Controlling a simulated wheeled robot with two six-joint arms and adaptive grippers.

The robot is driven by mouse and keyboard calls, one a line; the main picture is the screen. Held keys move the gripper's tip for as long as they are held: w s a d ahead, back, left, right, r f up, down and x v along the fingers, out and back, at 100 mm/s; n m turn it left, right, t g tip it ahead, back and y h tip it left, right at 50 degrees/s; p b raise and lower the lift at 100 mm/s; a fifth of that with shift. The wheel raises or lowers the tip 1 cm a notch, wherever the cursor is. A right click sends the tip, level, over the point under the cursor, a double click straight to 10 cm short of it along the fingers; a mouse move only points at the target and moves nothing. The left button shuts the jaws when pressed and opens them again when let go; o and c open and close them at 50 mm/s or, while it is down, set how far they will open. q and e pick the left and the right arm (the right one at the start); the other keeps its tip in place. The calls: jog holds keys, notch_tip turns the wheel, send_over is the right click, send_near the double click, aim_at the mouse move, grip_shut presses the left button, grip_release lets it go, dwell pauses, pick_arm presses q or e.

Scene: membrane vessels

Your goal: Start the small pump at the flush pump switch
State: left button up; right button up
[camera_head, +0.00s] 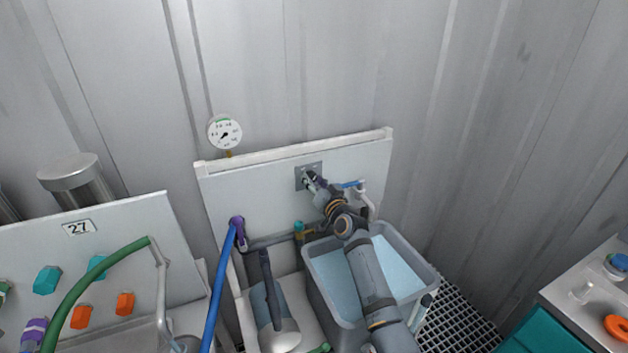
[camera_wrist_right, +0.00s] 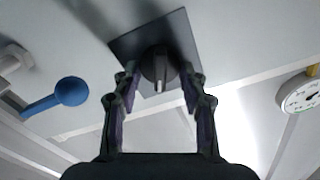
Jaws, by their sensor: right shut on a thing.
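The flush pump switch is a dark rotary knob (camera_wrist_right: 158,66) on a square grey plate (camera_head: 301,172), mounted on the white panel (camera_head: 255,187). The plate also shows in the wrist view (camera_wrist_right: 125,46). My right gripper (camera_head: 311,179) is at the plate, and its arm hides most of the knob in the head view. In the wrist view the fingers (camera_wrist_right: 160,80) stand on either side of the knob and are shut on it. My left gripper is not in view.
A blue-handled valve (camera_head: 352,184) sits just right of my gripper. A pressure gauge (camera_head: 225,132) stands at the panel's top left. Below are a grey water tub (camera_head: 330,315), a small pump (camera_head: 267,305) and a blue hose (camera_head: 218,290). Another panel (camera_head: 125,215) stands left.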

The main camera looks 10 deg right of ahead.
jog(key=shift+m, duration=0.6)
jog(key=o, duration=1.1)
jog(key=s, duration=0.4)
jog(key=s+d, duration=0.1)
jog(key=s, duration=0.3)
jog(key=s+d, duration=0.1)
jog(key=s, duration=0.2)
jog(key=shift+s+d, duration=0.15)
jog(key=shift+s, duration=0.25)
jog(key=shift+f, duration=0.1)
